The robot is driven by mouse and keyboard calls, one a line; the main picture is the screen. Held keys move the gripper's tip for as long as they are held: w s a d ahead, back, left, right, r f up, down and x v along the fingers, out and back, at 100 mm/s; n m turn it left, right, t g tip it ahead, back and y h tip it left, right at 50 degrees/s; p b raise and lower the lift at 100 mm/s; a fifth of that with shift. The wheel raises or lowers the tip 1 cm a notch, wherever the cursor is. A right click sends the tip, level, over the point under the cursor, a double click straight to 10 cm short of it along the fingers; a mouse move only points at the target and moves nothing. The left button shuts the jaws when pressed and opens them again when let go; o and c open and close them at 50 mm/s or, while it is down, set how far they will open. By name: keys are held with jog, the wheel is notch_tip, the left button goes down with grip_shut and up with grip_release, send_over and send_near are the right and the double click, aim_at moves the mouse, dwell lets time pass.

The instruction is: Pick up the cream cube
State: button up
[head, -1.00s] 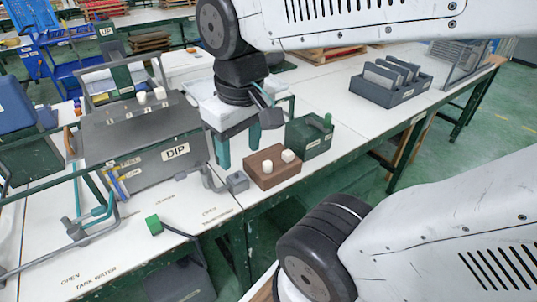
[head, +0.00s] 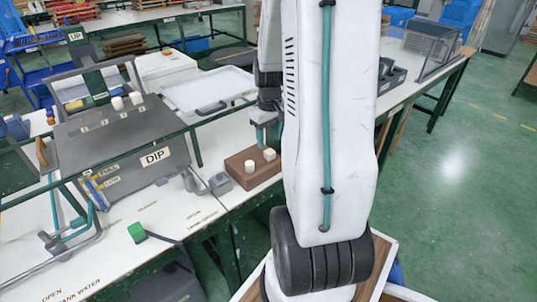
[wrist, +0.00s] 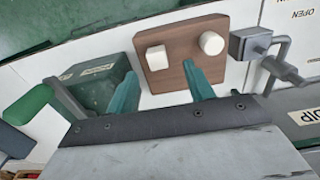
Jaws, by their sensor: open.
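The cream cube (head: 269,154) sits on the right part of a brown wooden block (head: 262,177), beside a cream cylinder (head: 250,167). In the wrist view the cube (wrist: 157,58) is at the upper middle, apart from the cylinder (wrist: 211,43) to its right. My gripper (head: 266,140) hangs just behind the block in the head view, partly hidden by my arm. In the wrist view my gripper (wrist: 160,75) is open and empty, with its teal fingers pointing toward the block. The cube shows beyond and between the fingertips, not touched.
A grey crank (wrist: 262,48) stands beside the block. A dark green box with a green handle (wrist: 92,88) is on its other side. The big DIP tank (head: 130,160) and a white tray (head: 205,90) stand left and behind. A table edge runs in front of the block.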

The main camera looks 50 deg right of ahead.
aim_at(271, 152)
jog(key=f, duration=0.6)
jog(key=shift+s+d+f, duration=0.15)
jog(key=shift+d+f, duration=0.05)
jog(key=shift+d, duration=0.05)
jog(key=shift+c, duration=0.3)
jog(key=c, duration=1)
